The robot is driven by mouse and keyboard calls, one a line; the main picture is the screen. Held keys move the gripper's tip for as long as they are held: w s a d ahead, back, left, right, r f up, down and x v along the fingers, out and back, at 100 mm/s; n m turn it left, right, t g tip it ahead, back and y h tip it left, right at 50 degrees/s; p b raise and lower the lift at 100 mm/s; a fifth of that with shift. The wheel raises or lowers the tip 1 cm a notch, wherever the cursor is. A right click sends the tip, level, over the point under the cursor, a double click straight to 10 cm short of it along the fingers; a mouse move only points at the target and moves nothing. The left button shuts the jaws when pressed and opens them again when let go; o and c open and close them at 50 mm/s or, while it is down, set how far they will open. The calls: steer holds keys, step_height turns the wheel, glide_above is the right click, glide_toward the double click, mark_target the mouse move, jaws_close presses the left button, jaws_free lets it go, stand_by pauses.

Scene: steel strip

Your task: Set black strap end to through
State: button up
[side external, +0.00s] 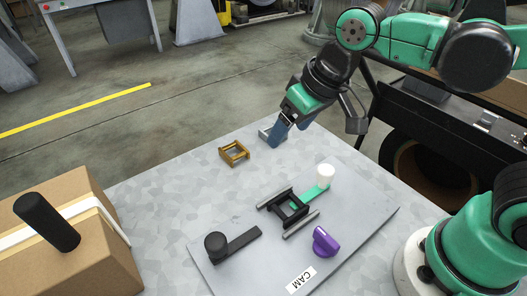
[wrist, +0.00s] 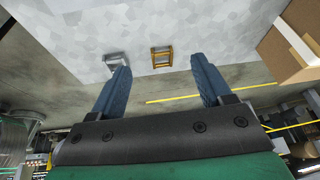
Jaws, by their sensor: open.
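The black strap end (side external: 240,239) is a short flat dark strip with a round black knob (side external: 215,245) at its left end. It lies on the grey board, left of the black buckle frame (side external: 289,208) and apart from it. A green strap end (side external: 314,193) with a white knob (side external: 326,174) reaches the frame's far right side. My gripper (side external: 278,136) is open, with blue fingers, over the table's far side and away from the board. In the wrist view my gripper (wrist: 159,66) has nothing between its fingers. The black strap end is out of the wrist view.
A purple cam-shaped piece (side external: 325,242) and a "CAM" label (side external: 301,279) are on the board (side external: 369,209). A yellow frame (side external: 234,153) and a grey frame (side external: 266,134) lie behind it, the grey one close to my fingers. A strapped cardboard box (side external: 90,265) stands left.

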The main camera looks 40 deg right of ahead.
steer(key=a+f+n+g, duration=0.1)
steer(key=a+g, duration=0.1)
steer(key=a, duration=0.6)
steer(key=n+g+h, duration=0.1)
steer(key=g, duration=0.1)
glide_above(215, 240)
step_height(215, 240, down, 3)
steer(key=shift+r, duration=0.15)
steer(key=shift+a+f, duration=0.1)
steer(key=shift+f, duration=2.7)
jaws_close()
